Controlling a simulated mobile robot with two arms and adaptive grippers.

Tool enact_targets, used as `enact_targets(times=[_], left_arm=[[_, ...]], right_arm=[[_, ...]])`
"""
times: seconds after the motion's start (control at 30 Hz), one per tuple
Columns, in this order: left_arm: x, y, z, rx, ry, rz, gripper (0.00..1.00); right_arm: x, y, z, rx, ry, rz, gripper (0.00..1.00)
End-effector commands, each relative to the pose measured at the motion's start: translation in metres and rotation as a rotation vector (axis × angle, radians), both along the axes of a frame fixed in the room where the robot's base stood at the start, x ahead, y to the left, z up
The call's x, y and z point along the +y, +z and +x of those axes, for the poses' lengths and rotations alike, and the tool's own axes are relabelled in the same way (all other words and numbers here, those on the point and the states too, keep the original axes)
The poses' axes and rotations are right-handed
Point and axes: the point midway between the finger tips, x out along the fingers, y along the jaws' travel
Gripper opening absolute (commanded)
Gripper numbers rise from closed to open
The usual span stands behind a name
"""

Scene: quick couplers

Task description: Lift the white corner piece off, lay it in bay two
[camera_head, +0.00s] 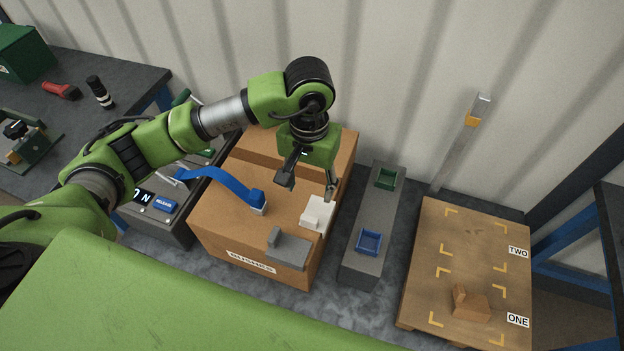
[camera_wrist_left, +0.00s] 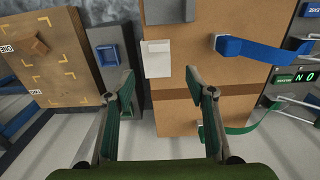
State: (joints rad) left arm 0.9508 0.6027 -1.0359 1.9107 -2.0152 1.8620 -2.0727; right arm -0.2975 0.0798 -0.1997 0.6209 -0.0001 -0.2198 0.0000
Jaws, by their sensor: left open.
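The white corner piece (camera_head: 316,215) sits on top of the brown cardboard box, near its right edge, behind a grey corner piece (camera_head: 287,250). My left gripper (camera_head: 308,188) is open and empty, above the box and slightly behind the white piece. In the left wrist view the white piece (camera_wrist_left: 157,62) lies just beyond the open fingertips (camera_wrist_left: 160,80), apart from them. Bay two (camera_head: 474,238) is the empty far bracketed area on the wooden board at right. A brown corner piece (camera_head: 471,305) lies in bay one. My right gripper is out of view.
A blue strap (camera_head: 228,187) arches onto the box from a panel with a RELEASE button (camera_head: 164,205). A grey stand (camera_head: 358,270) with a blue tray (camera_head: 369,241) and a green tray (camera_head: 386,178) stands between the box and the board.

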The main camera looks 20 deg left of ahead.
Motion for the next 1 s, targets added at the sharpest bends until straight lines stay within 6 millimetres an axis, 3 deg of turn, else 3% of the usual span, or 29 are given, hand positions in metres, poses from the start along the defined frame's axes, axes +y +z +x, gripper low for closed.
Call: enact_targets(times=[0.6,0.8,1.0], left_arm=[[-0.002,-0.107,-0.003,0.008,0.002,-0.005,0.50],[-0.002,-0.128,-0.002,0.005,0.003,-0.006,0.50],[-0.002,-0.134,-0.001,0.003,0.001,-0.007,0.50]], right_arm=[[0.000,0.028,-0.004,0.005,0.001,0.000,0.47],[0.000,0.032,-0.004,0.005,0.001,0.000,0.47],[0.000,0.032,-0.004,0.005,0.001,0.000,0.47]])
